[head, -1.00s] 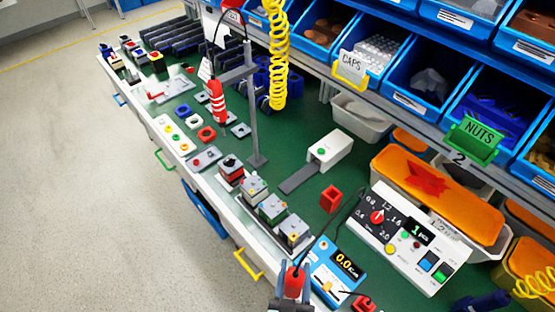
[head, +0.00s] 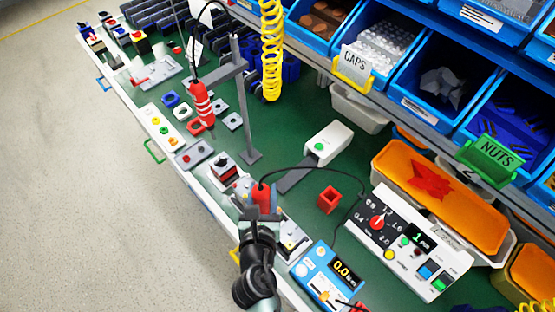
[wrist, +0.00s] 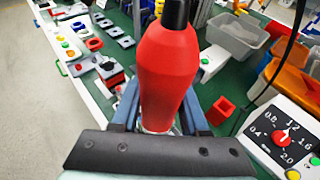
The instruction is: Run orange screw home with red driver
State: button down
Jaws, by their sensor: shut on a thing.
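The red driver (head: 264,194) is in my gripper (head: 262,214), held upright with a black cable at its top. In the wrist view, its red body (wrist: 168,75) fills the middle, between the blue fingers. The driver is over the row of grey blocks along the table's front edge. One grey block (head: 240,188) shows to its left and another (head: 295,240) to its right; the rest are largely hidden by the driver and my gripper. The orange screw cannot be made out. The driver's tip is hidden, so I cannot tell whether it touches anything.
A control box (head: 408,240) with a red dial stands to the right. A blue meter (head: 325,275) reads 0.0 nearby. A red striped tool (head: 201,104) hangs from a grey stand (head: 243,110). A red square holder (head: 328,200) stands on the green mat. Blue bins line the back.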

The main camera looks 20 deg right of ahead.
jog(key=w+d+r+m+g+h, duration=0.1)
jog(key=w+d+r+m+h, duration=0.15)
jog(key=d, duration=0.35)
jog(key=shift+n+y, duration=0.25)
notch_tip(320, 180, down, 5)
jog(key=b, duration=0.5)
jog(key=shift+w+a+r, duration=0.1)
jog(key=shift+w+r, duration=0.05)
jog(key=shift+r, duration=0.05)
jog(key=c, duration=0.9)
grip_release()
jog(key=shift+c, duration=0.2)
grip_shut()
